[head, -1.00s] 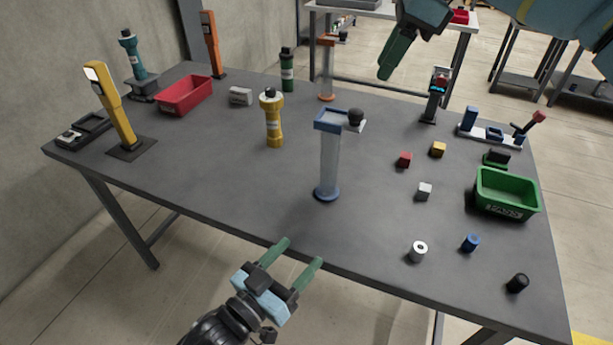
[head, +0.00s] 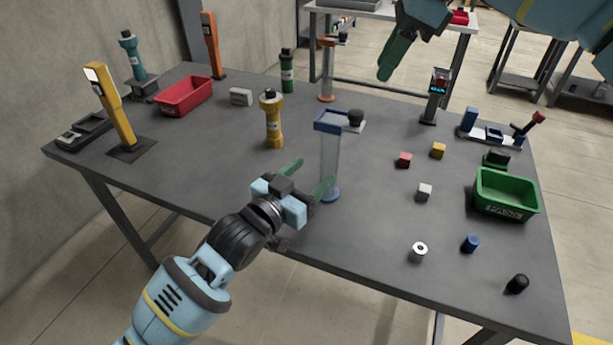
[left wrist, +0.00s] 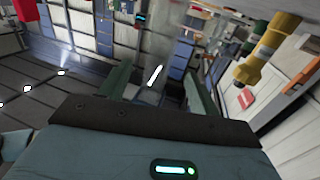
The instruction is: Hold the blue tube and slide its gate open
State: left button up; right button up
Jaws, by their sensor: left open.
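The blue tube (head: 330,155) stands upright near the table's middle, a clear column with a blue collar at the top and a blue base. Its gate (head: 356,122), a pale plate with a black knob, sticks out to the right of the collar. My left gripper (head: 312,174) is open and empty, low on the tube's left front side. One finger overlaps the lower tube in the head view; I cannot tell if it touches. Both fingers (left wrist: 157,88) show apart in the left wrist view, where the tube is not clear. My right gripper (head: 395,58) hangs at the upper right, its opening unclear.
A yellow bottle (head: 273,120) stands left of the tube, and an orange-topped tube (head: 327,75) behind it. Small cubes, including a red one (head: 404,160), and a green bin (head: 507,193) are to the right. The table's front left is bare.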

aim_at(324, 162)
pick_arm(q)
jog(key=shift+x, duration=3.65)
jog(key=shift+r, duration=0.1)
